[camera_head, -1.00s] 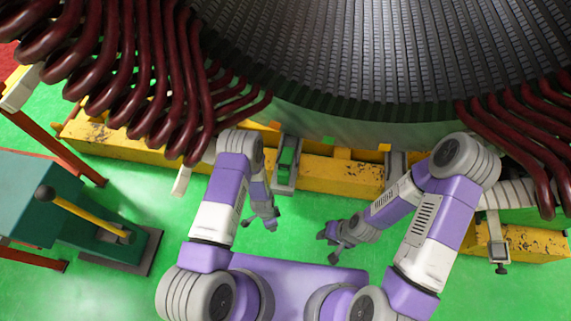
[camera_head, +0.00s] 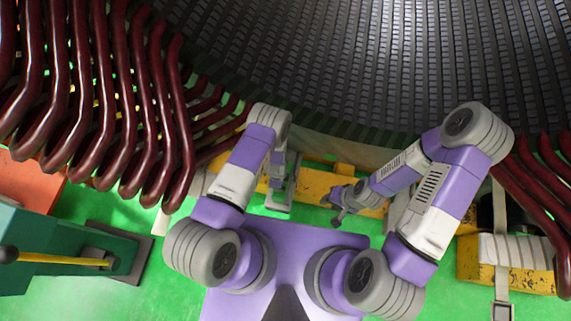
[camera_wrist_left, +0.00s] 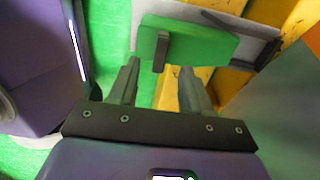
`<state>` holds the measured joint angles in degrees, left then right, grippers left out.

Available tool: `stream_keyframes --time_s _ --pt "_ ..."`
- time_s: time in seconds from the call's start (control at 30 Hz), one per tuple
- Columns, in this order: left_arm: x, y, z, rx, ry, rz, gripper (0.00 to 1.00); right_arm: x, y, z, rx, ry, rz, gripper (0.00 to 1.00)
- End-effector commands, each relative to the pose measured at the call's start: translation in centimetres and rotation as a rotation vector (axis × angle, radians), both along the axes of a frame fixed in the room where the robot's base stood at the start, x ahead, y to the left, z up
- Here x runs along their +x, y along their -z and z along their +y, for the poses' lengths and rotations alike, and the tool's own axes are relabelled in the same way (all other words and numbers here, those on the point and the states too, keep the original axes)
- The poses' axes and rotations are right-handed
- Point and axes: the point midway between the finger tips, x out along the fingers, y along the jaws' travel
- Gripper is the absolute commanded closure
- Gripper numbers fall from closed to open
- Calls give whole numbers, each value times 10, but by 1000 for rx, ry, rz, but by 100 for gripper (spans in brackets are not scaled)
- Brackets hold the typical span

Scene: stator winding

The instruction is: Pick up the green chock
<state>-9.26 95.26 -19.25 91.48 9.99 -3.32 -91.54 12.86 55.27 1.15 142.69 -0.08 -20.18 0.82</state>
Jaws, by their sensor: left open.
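The green chock (camera_wrist_left: 190,47) is a flat green block in the left wrist view, lying against a grey metal bracket (camera_wrist_left: 250,38) with a dark upright piece in front of it. My left gripper (camera_wrist_left: 160,72) is open and empty, its two fingers pointing at the chock just short of it. In the head view my left gripper is largely hidden by its own arm near the bracket, and the chock is hard to make out there. My right gripper (camera_head: 340,204) hangs over the floor to the right of the bracket; its jaw opening is too small to judge.
A large stator (camera_head: 350,70) with dark red coil ends (camera_head: 110,110) stands ahead. A yellow beam (camera_head: 310,182) runs below it. A teal machine with a yellow lever (camera_head: 60,257) is at the left. Green floor (camera_head: 150,300) is clear at the lower left.

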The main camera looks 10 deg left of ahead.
Motion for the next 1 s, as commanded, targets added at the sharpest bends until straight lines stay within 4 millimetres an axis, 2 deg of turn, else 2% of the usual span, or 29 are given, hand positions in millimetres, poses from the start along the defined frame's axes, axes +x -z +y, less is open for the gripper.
stream_keyframes --time_s 0.13,0.37,0.6,0.7,0.93,1.0 --pt "-1 9 0 0 0 2 51 0 4 0 0 0 1 62" --pt "-2 35 -2 0 -1 2 51 0 15 0 0 1 1 62" --pt "-3 70 -5 0 -1 0 51 0 30 0 0 1 0 62" --pt "-4 76 -5 -1 -1 0 51 0 32 0 0 1 0 62" --pt "-3 75 -5 -1 -1 0 51 0 31 0 0 0 0 62" --pt "-3 75 -5 -1 -1 0 60 0 31 0 0 0 0 62"
